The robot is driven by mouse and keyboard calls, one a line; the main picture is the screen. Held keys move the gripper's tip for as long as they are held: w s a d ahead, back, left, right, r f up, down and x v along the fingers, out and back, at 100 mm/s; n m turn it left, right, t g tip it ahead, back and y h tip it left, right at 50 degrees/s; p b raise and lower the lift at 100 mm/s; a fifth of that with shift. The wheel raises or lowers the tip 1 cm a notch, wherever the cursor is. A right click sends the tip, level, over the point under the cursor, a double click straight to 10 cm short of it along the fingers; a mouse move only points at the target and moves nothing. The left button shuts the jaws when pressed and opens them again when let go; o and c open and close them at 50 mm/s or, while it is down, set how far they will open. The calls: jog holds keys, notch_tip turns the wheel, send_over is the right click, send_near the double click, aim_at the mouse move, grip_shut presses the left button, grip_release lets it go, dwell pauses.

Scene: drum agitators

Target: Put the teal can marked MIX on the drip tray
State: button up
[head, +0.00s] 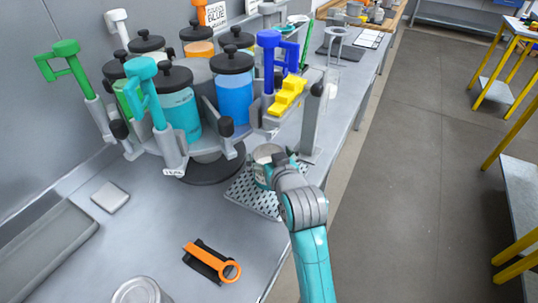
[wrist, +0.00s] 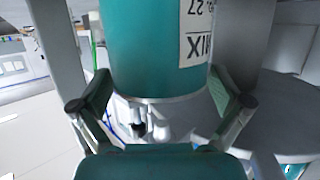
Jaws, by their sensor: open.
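The teal can marked MIX (head: 262,172), with a grey top, stands upright over the perforated drip tray (head: 243,197), at the foot of the dispenser. Its base looks to be on the tray, though my gripper partly hides it. My gripper (head: 276,166) is at the can's right side in the head view. In the wrist view, the can (wrist: 150,50) fills the upper middle, with its label upside down. My open fingers (wrist: 162,88) lie to either side of its metal rim, and I cannot tell whether they touch it.
The drum carousel (head: 205,95) with coloured handles stands behind and left of the tray. A grey post (head: 313,118) rises just right of the can. An orange-handled tool (head: 212,262) and a round tin (head: 137,291) lie toward the front.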

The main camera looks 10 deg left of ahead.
jog(key=v, duration=1.1)
jog(key=shift+s+d, duration=0.15)
jog(key=shift+s, duration=0.15)
jog(key=s+d+f+m+t+h, duration=0.1)
jog(key=s+d+f+m+h, duration=0.2)
jog(key=s+d+f, duration=1.25)
jog(key=s+d+m+h, duration=0.1)
jog(key=s+d, duration=0.2)
jog(key=s, duration=0.9)
jog(key=s+d+m+h, duration=0.1)
jog(key=s+d+h, duration=0.1)
jog(key=s, duration=1)
jog(key=shift+d+f+t, duration=0.3)
jog(key=shift+d+f, duration=0.05)
jog(key=shift+d, duration=0.25)
